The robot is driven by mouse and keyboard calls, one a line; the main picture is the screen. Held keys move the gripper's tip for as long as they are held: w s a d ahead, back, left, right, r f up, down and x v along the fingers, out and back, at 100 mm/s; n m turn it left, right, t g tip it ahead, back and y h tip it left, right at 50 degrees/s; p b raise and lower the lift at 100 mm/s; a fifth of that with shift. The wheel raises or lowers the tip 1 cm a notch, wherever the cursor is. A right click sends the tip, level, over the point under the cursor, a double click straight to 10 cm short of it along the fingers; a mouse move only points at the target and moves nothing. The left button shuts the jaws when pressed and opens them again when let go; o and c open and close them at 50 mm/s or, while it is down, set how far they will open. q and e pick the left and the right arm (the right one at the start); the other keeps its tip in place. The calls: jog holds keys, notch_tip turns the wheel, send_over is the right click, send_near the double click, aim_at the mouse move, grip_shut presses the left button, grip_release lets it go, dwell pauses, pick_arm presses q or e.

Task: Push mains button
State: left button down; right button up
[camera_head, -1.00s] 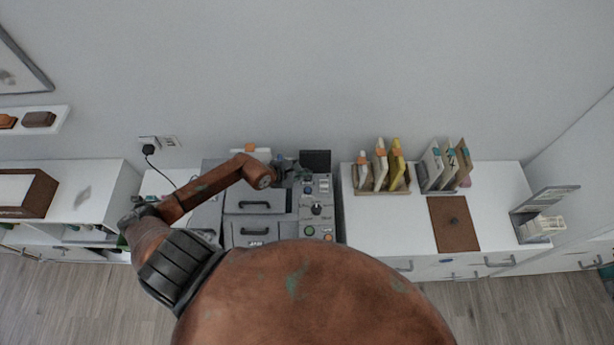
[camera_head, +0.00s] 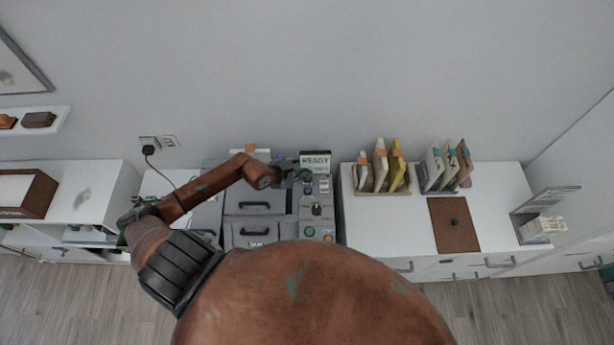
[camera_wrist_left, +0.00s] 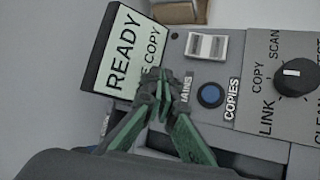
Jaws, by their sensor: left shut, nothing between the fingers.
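The grey office machine (camera_head: 255,210) stands on the white desk. Its tilted display (camera_head: 315,157) is lit and reads READY; the display also shows large in the left wrist view (camera_wrist_left: 122,52). A white rocker switch (camera_wrist_left: 207,45) sits on the panel beside a label partly covered by my fingers, of which "AINS" can be read. A blue round button (camera_wrist_left: 210,95) marked COPIES is just below the switch. My left gripper (camera_wrist_left: 157,78) is shut and empty, its tips between display and switch; it also shows beside the display in the head view (camera_head: 302,174). My right gripper is not in view.
A black selector knob (camera_wrist_left: 295,77) is at the right of the panel. A rack with folders (camera_head: 383,170) and more files (camera_head: 445,165) stand to the right of the machine. A brown board (camera_head: 453,224) lies on the desk.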

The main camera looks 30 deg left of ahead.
pick_arm(q)
notch_tip(320, 180, up, 6)
jog(key=p, duration=0.4)
dwell(0.5)
dwell(0.3)
